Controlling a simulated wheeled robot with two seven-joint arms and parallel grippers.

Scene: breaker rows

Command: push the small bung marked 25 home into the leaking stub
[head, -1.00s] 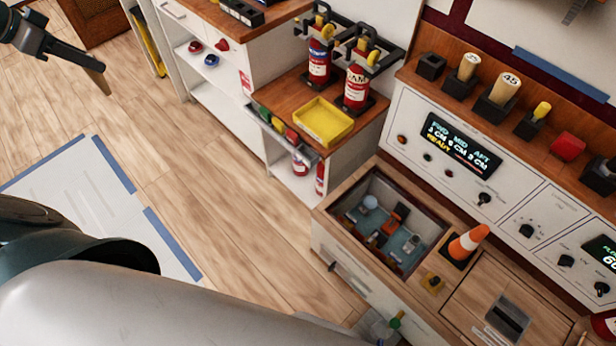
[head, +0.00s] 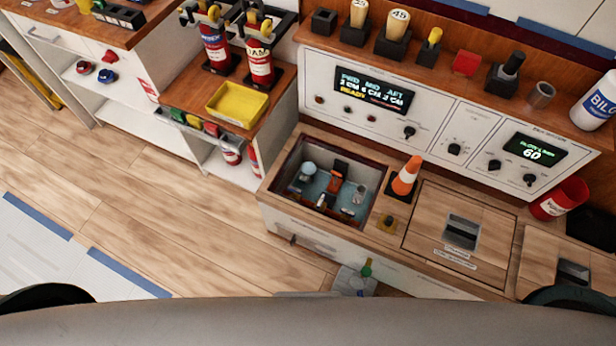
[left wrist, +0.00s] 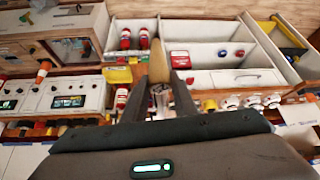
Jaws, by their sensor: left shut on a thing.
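In the left wrist view my left gripper (left wrist: 159,82) is shut on a tan, tapered wooden bung (left wrist: 158,64). No number can be read on the bung from here. In the head view an open well (head: 277,178) in the counter holds pipes and fittings (head: 335,186). I cannot tell which of them is the leaking stub, and no leak shows clearly. On the shelf stand a wooden bung (head: 359,13) with a number too small to read surely and a bung marked 45 (head: 398,20), each in a black block. My right gripper is not in view.
An empty-looking black block (head: 323,21) stands left of the shelf bungs. An orange and white cone (head: 406,176) stands at the well's right edge, beside a closed wooden hatch (head: 430,214). A yellow tray (head: 236,104) and fire extinguishers (head: 215,46) stand left. Open floor lies front left.

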